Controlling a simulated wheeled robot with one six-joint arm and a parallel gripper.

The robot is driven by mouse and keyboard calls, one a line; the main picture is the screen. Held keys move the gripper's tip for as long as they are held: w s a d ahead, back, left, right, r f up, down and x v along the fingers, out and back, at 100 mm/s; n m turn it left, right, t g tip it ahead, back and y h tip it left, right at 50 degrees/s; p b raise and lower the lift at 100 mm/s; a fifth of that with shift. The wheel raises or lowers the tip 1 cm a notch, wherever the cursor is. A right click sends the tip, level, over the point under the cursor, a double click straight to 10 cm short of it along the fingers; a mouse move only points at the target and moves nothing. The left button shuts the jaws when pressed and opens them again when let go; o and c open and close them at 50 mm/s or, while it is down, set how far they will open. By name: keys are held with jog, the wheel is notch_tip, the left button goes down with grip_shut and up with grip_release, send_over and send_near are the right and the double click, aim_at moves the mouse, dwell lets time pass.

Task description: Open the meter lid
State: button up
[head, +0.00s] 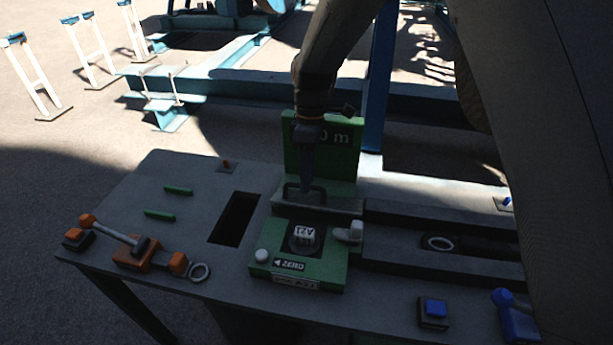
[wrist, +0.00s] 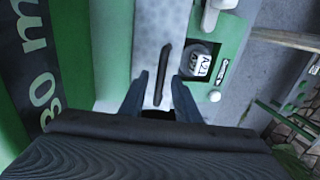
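The green meter (head: 322,268) sits on the grey bench, with a round dial marked A21 (head: 303,236) in its front part. Its grey lid (head: 338,205) lies behind the dial, looking flat and closed, with a dark bar handle (head: 291,195). In the wrist view the lid (wrist: 150,30) and handle (wrist: 164,62) are in the middle, with the dial to their right. My gripper (head: 307,188) points down at the handle. In the wrist view my gripper (wrist: 160,80) is open, one finger on each side of the handle, with gaps visible; contact is not clear.
A green panel marked in metres (head: 320,148) stands upright behind the lid. A white lever (head: 349,232) is right of the dial. A blue button (head: 434,307) is front right.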

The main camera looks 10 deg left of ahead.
jog(key=shift+r, duration=0.1)
jog(key=b+v, duration=0.2)
jog(key=v, duration=0.5)
jog(key=shift+r, duration=0.3)
jog(key=shift+c, duration=0.4)
